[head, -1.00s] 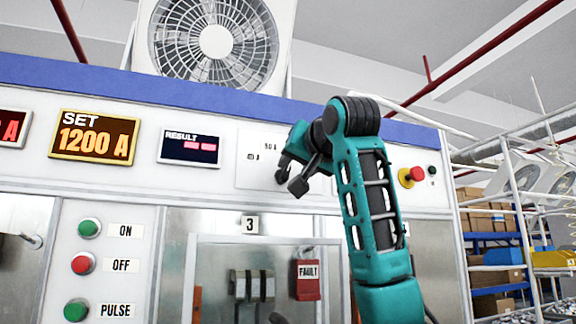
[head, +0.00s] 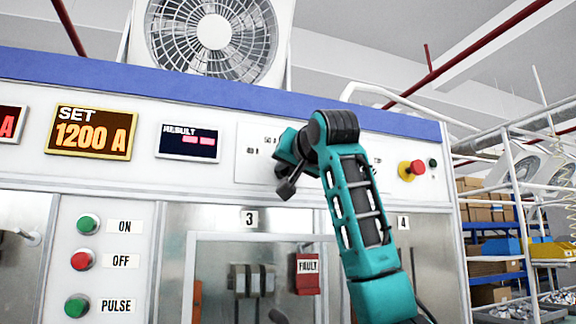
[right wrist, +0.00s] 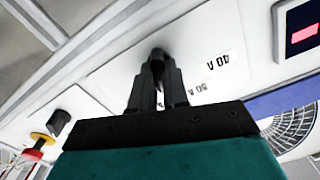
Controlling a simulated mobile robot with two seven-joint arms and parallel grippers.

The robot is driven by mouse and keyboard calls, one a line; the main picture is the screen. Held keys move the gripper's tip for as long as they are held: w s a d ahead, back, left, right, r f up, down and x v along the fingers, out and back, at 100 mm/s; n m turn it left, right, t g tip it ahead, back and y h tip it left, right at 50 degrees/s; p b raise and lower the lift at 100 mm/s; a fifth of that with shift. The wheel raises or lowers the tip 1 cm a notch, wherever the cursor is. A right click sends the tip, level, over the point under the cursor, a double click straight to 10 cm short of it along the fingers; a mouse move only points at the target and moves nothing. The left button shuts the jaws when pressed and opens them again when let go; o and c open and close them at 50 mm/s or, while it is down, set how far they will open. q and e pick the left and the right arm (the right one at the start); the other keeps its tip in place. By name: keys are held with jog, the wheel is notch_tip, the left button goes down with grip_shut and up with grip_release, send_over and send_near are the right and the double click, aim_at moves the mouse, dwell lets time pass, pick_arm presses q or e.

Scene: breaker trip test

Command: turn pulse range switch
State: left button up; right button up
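The pulse range switch, a dark knob (right wrist: 158,58), stands on the white panel beside the 40 A label (right wrist: 216,62) and 50 A label (right wrist: 197,90) in the right wrist view. My right gripper (right wrist: 158,80) has its two black fingers on either side of the knob and looks shut on it; contact is hard to see. In the head view, my right gripper (head: 286,178) is at the panel below and right of the 50 A label, and the switch is hidden behind it. My left gripper is not in view.
A second black knob (right wrist: 59,122) and a red emergency button (right wrist: 33,155) sit along the panel. The result display (head: 188,143) and set display (head: 92,132) are to the left. On, off and pulse buttons (head: 77,306) are lower left.

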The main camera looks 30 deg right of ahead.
grip_shut()
jog(key=n, duration=1.5)
jog(key=shift+n, duration=0.4)
dwell(0.4)
jog(key=o, duration=0.6)
grip_release()
